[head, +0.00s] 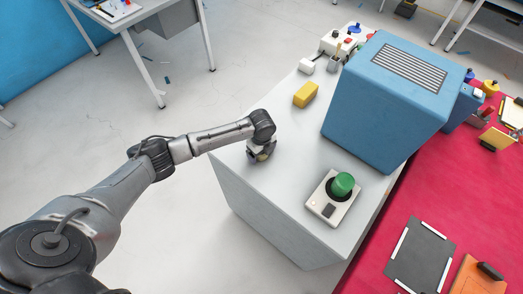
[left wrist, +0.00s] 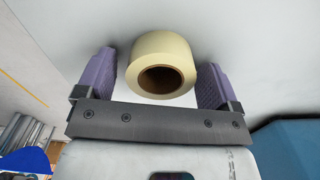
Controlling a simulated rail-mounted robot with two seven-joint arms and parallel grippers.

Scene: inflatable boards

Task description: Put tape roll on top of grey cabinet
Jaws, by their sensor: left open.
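The cream tape roll (left wrist: 162,65) is between the two purple fingers of my left gripper (left wrist: 158,80) in the left wrist view. There are gaps on both sides, so the fingers are open around it and do not grip it. The roll appears to rest on the pale top of the grey cabinet (head: 290,155). In the head view my left gripper (head: 261,154) is low over the cabinet's left part, and it mostly hides the roll there. My right gripper is not in view.
A blue box with a vent (head: 375,115) stands on the cabinet to the right. A green button on a plate (head: 342,186) is near the front, and a yellow block (head: 306,94) lies farther back. A red table (head: 455,200) adjoins on the right.

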